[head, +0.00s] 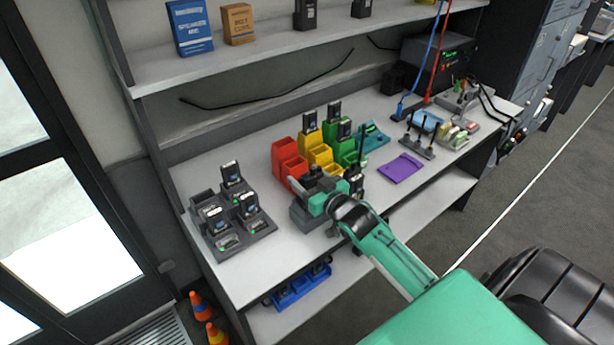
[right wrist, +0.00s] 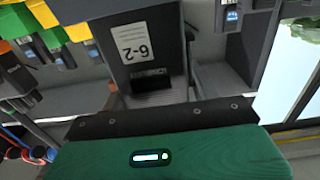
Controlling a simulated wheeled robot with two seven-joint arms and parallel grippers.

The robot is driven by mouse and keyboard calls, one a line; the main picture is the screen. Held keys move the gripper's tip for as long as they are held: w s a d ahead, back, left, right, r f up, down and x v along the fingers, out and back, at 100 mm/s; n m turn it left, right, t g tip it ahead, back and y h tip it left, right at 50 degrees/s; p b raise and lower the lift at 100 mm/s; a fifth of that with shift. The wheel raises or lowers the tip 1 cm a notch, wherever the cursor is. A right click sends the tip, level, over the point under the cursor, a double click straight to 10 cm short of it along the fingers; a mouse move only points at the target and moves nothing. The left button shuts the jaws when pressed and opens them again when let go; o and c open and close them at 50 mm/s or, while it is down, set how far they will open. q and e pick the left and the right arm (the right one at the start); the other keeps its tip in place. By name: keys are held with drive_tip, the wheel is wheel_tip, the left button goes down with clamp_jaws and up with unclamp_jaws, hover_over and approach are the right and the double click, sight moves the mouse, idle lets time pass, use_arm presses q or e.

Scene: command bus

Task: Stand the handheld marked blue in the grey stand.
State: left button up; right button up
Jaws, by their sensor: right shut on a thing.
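My right gripper (head: 322,203) is over the front of the workbench and is shut on a dark handheld (head: 313,173), whose top shows just above the jaws. A dark grey body with a white label fills the middle of the right wrist view (right wrist: 150,50), close before the palm; I take it for the held handheld. I cannot make out a blue mark on it. A grey block (head: 303,217), likely the grey stand, is on the bench right below the gripper and partly covered by it. Whether the handheld touches it is hidden. My left gripper is not in view.
A dark charger tray (head: 262,228) with several handhelds stands at left. Red (head: 286,158), yellow (head: 318,153) and green (head: 347,153) holders stand behind the gripper. Another dark handheld (head: 356,182) is just right of it. A purple mat (head: 402,168) lies farther right.

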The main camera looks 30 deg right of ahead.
drive_tip(key=shift+f, duration=0.15)
idle(0.6)
drive_tip(key=o, duration=1.2)
drive_tip(key=shift+f, duration=0.1)
drive_tip(key=shift+s, duration=0.1)
drive_tip(key=shift+s+f, duration=0.1)
drive_tip(key=shift+s, duration=0.45)
use_arm(q)
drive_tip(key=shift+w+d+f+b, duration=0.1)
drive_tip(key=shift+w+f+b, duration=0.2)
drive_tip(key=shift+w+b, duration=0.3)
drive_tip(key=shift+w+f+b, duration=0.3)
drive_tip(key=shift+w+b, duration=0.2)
drive_tip(key=shift+b, duration=0.1)
use_arm(e)
drive_tip(key=s, duration=0.8)
drive_tip(key=s+d, duration=0.1)
drive_tip(key=s, duration=0.3)
drive_tip(key=shift+s, duration=0.25)
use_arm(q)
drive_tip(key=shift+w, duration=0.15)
